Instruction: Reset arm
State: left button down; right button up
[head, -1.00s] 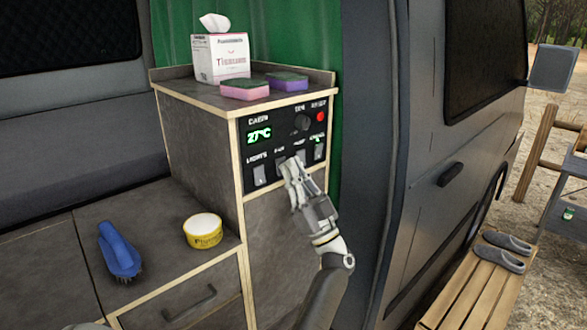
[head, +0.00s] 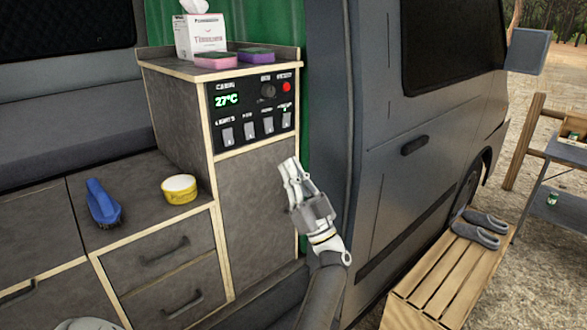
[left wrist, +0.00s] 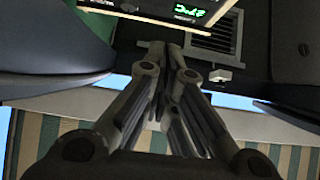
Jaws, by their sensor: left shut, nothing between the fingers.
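My left gripper (head: 290,166) is shut and empty. In the head view it stands in front of the tall cabinet's right side, below the control panel (head: 253,108) and apart from its switches. The panel has a green 27°C display, a knob, a red button and a row of several switches. In the left wrist view, the shut fingers (left wrist: 168,55) point up the picture, and the lit display (left wrist: 190,11) shows upside down at the top. My right gripper is not in view.
A tissue box (head: 201,38), a pink sponge (head: 214,60) and a purple sponge (head: 257,55) sit on the cabinet top. A blue brush (head: 102,203) and a yellow tub (head: 180,189) lie on the lower counter. A slatted bench (head: 447,275) with slippers (head: 475,235) stands at right.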

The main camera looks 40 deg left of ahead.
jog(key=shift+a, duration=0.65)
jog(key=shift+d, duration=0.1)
